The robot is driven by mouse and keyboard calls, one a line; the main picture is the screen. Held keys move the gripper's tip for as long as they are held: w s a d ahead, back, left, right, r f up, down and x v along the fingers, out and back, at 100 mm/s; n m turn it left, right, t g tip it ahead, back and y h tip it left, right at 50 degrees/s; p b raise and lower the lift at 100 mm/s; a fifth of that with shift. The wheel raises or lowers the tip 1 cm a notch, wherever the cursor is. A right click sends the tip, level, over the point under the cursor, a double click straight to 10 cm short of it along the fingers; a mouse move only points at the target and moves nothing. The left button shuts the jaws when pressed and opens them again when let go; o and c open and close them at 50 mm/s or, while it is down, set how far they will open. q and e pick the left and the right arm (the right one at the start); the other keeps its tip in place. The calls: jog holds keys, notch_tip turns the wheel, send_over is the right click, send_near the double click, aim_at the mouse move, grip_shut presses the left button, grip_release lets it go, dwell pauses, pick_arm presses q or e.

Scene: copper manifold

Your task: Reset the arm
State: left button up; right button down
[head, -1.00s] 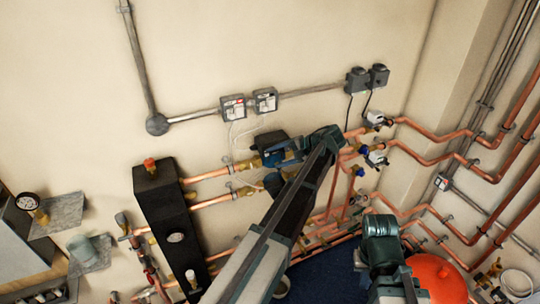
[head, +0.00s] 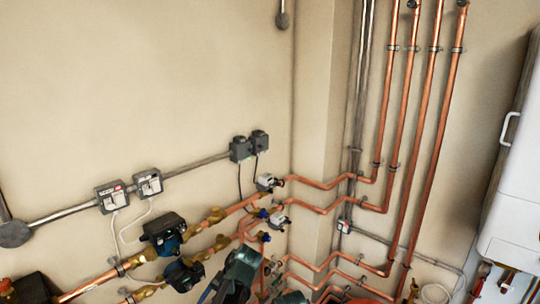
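Neither of my grippers shows in the head view. Only a dark green-grey joint and link of one of my arms shows at the bottom centre, in front of the lower copper pipes (head: 330,262). The top of another dark green part of mine shows at the bottom edge to its right. What my grippers hold or touch is hidden below the frame.
Two dark pumps, an upper (head: 165,235) and a lower (head: 184,274), sit on copper pipes at lower left. Valve actuators (head: 267,182) are right of them. Vertical copper pipes (head: 428,130) run up the right wall. A white boiler (head: 518,170) hangs at far right.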

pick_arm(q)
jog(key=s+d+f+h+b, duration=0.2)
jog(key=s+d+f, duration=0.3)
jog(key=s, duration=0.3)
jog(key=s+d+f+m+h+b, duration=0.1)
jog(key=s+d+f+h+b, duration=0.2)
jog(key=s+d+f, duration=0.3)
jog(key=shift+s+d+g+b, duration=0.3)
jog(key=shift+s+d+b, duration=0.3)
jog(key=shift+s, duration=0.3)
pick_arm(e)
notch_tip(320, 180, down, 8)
